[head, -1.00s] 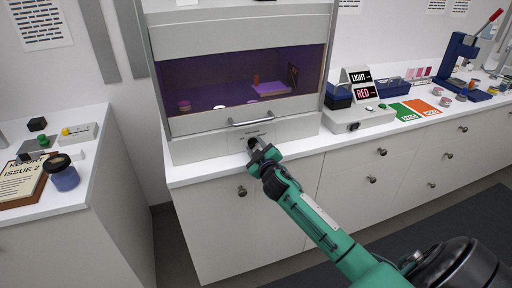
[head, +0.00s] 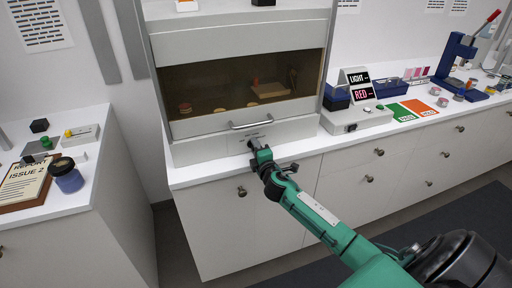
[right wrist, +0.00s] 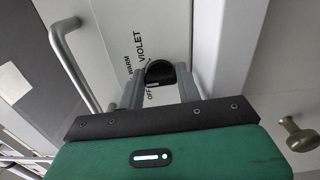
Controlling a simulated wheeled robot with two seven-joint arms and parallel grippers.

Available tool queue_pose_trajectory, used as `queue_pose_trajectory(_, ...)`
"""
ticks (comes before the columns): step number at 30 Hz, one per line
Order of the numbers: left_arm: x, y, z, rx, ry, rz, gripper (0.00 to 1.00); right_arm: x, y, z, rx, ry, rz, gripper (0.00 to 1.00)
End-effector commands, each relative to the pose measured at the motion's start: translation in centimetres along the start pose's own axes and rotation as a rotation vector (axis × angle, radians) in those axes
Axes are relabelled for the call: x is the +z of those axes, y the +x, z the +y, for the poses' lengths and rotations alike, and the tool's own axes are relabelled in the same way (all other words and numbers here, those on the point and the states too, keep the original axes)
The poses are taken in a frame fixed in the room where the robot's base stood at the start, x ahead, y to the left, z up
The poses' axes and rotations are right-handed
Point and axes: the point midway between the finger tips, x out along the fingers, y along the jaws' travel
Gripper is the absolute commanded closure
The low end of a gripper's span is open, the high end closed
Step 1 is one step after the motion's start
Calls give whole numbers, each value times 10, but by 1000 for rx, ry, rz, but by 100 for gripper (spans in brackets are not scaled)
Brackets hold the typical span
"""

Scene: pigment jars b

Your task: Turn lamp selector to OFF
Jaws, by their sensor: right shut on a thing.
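The lamp selector (right wrist: 158,73) is a dark round knob on the cabinet's pale front panel, with the labels OFF, WARM and VIOLET beside it in the right wrist view. My right gripper (head: 252,147) is shut on the knob, one finger on each side. The right wrist view shows the same gripper (right wrist: 160,85) at the knob. The fingers hide parts of it, so its exact pointing direction is unclear. The viewing cabinet (head: 185,150) has a dim, brownish-yellow interior behind its window. My left gripper is not in view.
A bar handle (head: 251,124) runs across the sash just above the gripper. A drawer knob (right wrist: 300,135) sticks out at the right wrist view's right. A box with a LIGHT/RED sign (head: 358,92) stands right of the cabinet. A jar (head: 66,175) stands on the left counter.

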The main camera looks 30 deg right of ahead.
Motion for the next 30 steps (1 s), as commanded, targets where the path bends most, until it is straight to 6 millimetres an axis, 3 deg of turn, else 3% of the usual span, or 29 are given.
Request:
queue_pose_trajectory(7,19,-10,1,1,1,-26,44,0,0,2,-2,-234,1,88)
queue_pose_trajectory(30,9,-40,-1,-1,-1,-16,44,-2,0,3,-2,-877,3,88)
